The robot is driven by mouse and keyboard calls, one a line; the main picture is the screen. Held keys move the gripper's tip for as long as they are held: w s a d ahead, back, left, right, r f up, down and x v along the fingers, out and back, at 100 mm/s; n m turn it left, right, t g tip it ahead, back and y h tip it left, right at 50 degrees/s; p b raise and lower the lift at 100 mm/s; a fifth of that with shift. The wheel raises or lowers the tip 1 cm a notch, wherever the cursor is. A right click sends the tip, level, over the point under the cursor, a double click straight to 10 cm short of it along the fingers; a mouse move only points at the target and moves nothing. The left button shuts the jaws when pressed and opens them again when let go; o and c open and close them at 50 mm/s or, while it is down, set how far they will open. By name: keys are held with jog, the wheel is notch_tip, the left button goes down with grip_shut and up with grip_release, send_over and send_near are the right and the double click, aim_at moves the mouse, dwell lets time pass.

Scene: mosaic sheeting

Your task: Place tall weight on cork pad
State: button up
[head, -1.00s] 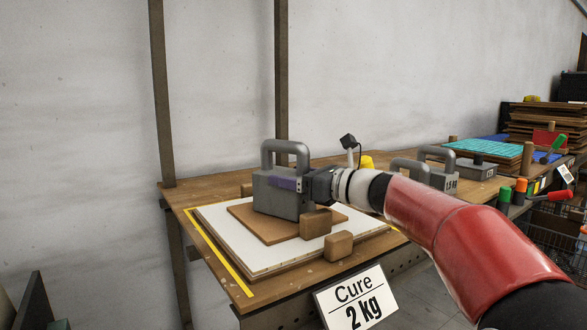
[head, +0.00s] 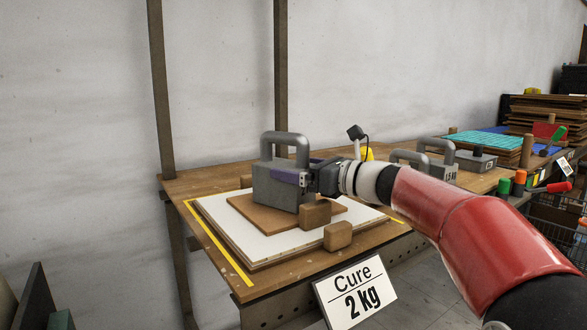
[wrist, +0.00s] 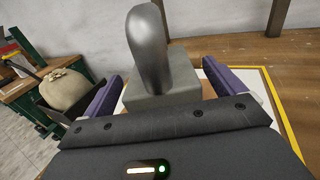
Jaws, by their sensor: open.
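The tall weight (head: 272,194), a grey block with a thick arched handle, stands upright on the brown cork pad (head: 250,218). The pad lies on a white-topped board. My gripper (head: 284,176) is at the weight from the right, with one purple finger showing across its side. In the wrist view, the weight (wrist: 165,92) lies between the two spread purple fingers, and a thin gap seems to show beside it. The far finger is hidden in the head view, and the cork pad is mostly hidden in the wrist view.
Small wooden blocks (head: 338,236) stand along the white-topped board (head: 265,248). A "Cure 2 kg" sign (head: 355,296) hangs at the bench front. Other grey weights (head: 440,168) stand farther right, beyond my arm. A metal post (head: 278,70) rises behind.

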jog(key=v, duration=1)
jog(key=shift+s+d, duration=0.2)
